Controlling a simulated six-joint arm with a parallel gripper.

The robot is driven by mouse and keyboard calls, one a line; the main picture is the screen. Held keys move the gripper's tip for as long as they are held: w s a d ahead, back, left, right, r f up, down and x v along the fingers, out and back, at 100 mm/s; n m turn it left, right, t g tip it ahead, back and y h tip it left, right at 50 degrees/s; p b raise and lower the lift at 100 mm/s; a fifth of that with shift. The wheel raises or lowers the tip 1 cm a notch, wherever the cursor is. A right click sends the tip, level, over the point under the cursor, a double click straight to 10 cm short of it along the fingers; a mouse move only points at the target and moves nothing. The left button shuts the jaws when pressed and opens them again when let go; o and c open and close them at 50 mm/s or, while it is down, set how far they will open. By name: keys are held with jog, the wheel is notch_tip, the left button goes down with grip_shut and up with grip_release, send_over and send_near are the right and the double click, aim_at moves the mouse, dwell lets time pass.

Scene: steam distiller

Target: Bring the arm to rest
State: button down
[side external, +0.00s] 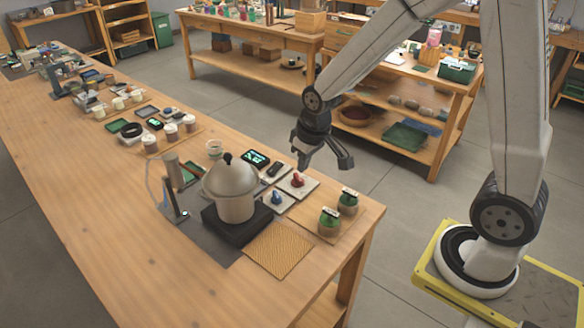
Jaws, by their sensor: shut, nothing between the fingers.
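My gripper (325,164) is black and hangs above the right side of the wooden table, past its far edge as seen here. The steam distiller (232,188) has a rounded beige lid with a black knob and stands on a black base plate (238,222) near the table's right end. My gripper is to the right of the distiller and higher up, apart from it.
Two jars with green contents (329,221) stand near the table's right corner. A red knob (297,180) and a blue knob (276,198) sit on small plates beside the distiller. A woven mat (277,250) lies in front. Jars and devices crowd the table (120,215) further left; its near side is bare.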

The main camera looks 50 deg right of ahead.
jog(key=s+a, duration=0.2)
jog(key=s, duration=0.8)
jog(key=c, duration=1.3)
grip_release()
